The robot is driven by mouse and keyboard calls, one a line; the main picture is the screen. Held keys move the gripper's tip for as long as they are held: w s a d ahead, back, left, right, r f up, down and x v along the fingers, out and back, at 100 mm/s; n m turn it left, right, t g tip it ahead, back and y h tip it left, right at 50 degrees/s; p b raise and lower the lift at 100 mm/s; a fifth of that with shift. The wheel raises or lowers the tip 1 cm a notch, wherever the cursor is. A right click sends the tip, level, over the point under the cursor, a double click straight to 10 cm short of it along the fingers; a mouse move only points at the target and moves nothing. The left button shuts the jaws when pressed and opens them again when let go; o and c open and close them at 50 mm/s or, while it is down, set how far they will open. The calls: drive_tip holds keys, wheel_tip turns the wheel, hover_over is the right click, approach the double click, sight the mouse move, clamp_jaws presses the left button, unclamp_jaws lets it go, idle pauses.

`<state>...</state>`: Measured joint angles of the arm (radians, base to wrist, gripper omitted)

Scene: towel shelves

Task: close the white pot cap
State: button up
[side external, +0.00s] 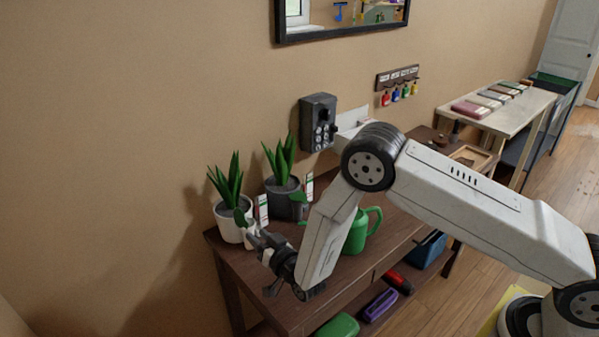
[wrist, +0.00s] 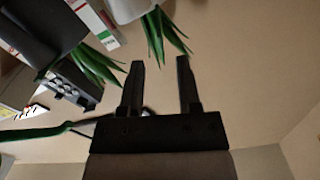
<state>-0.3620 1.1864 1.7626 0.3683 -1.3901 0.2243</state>
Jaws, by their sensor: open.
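The white pot (side external: 229,222) stands upright at the left end of the brown table, with a spiky green plant in it. Its edge also shows at the top of the wrist view (wrist: 128,8). Contact with the pot cannot be told.
A dark grey pot (side external: 283,200) with a similar plant stands right of the white pot. White-red label cards (side external: 263,210) stand by the pots. A green watering can (side external: 355,236) is behind my forearm. A dark wall box (side external: 318,121) hangs above the brown table (side external: 285,310).

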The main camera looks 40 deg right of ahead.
sight(242, 219)
drive_tip(key=shift+w, duration=0.2)
drive_tip(key=shift+w, duration=3.7)
clamp_jaws()
